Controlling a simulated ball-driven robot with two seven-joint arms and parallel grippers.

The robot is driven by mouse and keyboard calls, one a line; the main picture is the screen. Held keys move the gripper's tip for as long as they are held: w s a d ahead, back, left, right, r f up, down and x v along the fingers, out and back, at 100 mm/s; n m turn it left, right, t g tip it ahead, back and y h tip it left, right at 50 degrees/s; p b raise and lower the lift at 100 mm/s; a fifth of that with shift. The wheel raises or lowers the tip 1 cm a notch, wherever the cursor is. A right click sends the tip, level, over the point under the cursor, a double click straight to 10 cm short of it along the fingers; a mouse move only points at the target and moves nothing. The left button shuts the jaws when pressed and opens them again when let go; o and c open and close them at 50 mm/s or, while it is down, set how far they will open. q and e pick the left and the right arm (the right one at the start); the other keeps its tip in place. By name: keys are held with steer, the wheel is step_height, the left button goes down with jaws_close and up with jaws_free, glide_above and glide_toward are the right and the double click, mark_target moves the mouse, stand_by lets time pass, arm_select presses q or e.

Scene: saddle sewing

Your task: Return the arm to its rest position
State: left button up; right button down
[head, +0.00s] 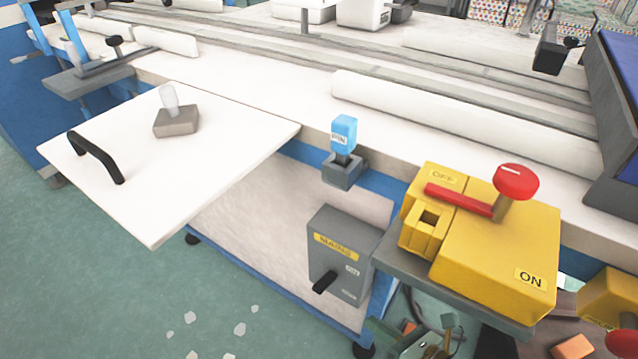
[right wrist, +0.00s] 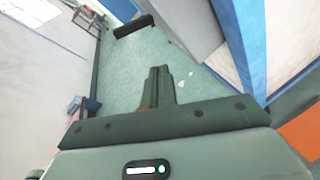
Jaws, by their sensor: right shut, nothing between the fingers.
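My right gripper (right wrist: 160,80) shows in the right wrist view with its two dark green fingers together and nothing between them. Below its tips is the green floor. In the head view, part of my right gripper (head: 432,343) shows at the bottom edge, low beside the machine and below the yellow switch box (head: 497,255). It is apart from the box's red-knobbed lever (head: 516,182). My left gripper is not in view.
The sewing machine's white table (head: 240,70) fills the top. A white panel with a black handle (head: 96,158) juts out left. A blue switch (head: 343,135) and grey box (head: 345,250) sit on its front. Green floor (head: 100,290) is open at lower left.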

steer(key=s+d+f+m+g+h, duration=0.3)
steer(key=s+d+f+m+h, duration=0.5)
steer(key=s+m, duration=0.45)
steer(key=s+d+f+m+g+h, duration=0.35)
steer(key=s+d+f+m, duration=0.25)
steer(key=s+f+m, duration=0.6)
steer(key=s+m+g, duration=0.5)
steer(key=s+m, duration=0.2)
steer(key=s, duration=0.7)
arm_select(q)
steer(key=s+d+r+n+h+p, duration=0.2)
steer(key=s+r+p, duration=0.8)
steer(key=p, duration=1.4)
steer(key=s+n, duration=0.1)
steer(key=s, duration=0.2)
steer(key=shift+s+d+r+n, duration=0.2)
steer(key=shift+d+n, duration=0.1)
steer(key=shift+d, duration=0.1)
arm_select(e)
steer(key=s+a+r+m+y, duration=0.1)
steer(key=s+a+r+m, duration=0.1)
steer(key=s+r, duration=0.8)
steer(key=s+m, duration=0.1)
steer(key=s, duration=0.1)
steer(key=shift+s+r+y, duration=0.3)
steer(key=shift+s+y, duration=0.05)
